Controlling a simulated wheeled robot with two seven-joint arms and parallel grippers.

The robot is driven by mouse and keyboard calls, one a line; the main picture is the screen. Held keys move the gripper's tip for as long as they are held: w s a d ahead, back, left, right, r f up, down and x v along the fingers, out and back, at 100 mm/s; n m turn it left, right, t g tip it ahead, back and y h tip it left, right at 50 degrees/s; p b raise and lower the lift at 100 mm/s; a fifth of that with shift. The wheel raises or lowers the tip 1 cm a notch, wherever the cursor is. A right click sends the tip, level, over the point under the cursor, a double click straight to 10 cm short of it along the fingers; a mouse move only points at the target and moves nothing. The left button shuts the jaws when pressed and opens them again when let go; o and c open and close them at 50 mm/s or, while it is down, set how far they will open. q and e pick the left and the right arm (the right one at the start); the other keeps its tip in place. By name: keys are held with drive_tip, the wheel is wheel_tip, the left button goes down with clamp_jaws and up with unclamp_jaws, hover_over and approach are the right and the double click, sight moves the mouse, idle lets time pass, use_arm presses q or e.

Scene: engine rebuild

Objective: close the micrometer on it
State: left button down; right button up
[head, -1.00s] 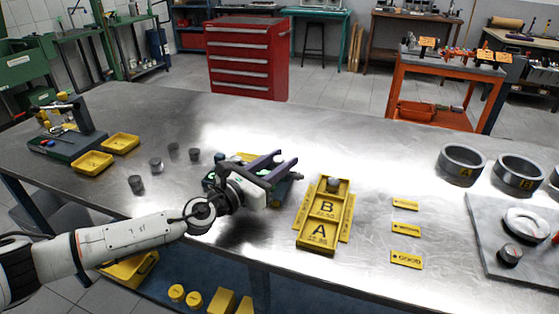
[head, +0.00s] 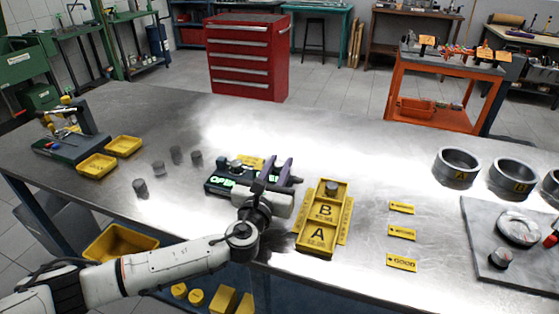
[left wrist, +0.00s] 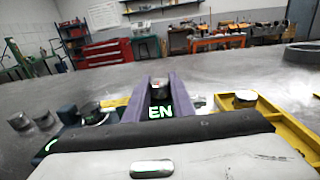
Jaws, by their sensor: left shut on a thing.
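The micrometer (head: 222,184) is a dark device lying on the steel bench, with a lit green display that reads OPEN in part. It also shows in the left wrist view, where the green letters EN appear between my fingers. A short grey metal cylinder (head: 236,164) sits at the micrometer; the same cylinder shows in the left wrist view (left wrist: 92,113). My left gripper (head: 277,168), with purple fingers, is at the micrometer's right end, shut on its dark thimble (head: 294,181). The grip itself is partly hidden. My right gripper is not in view.
A yellow tray marked A and B (head: 317,255) stands close right of my left gripper, with a grey cylinder (head: 332,187) at its far end. Several grey cylinders (head: 158,168) stand to the left. Yellow labels (head: 402,233) lie to the right. The bench behind is clear.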

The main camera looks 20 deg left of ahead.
use_arm(q)
drive_tip(key=n+y, duration=0.2)
drive_tip(key=y, duration=0.1)
drive_tip(key=n+g+y, duration=0.1)
drive_tip(key=y, duration=0.1)
drive_tip(key=shift+d+n+y, duration=0.1)
drive_tip(key=shift+n+y, duration=0.3)
drive_tip(key=n+g+y+b, duration=0.1)
drive_tip(key=n+g+y, duration=0.1)
drive_tip(key=y, duration=0.1)
drive_tip(key=shift+f+n+y, duration=0.1)
drive_tip(key=shift+n+y, duration=0.2)
drive_tip(key=shift+n, duration=0.1)
drive_tip(key=n+g+y+b, duration=0.4)
drive_tip(key=y+b, duration=0.1)
drive_tip(key=shift+g, duration=0.3)
drive_tip(key=shift+n+g+b, duration=0.4)
drive_tip(key=shift+b, duration=0.2)
drive_tip(key=shift+y, duration=0.3)
drive_tip(key=shift+a+r+g, duration=0.2)
drive_tip(key=shift+r+g, duration=0.05)
drive_tip(key=shift+g, duration=0.05)
drive_tip(key=c, duration=1.5)
unclamp_jaws()
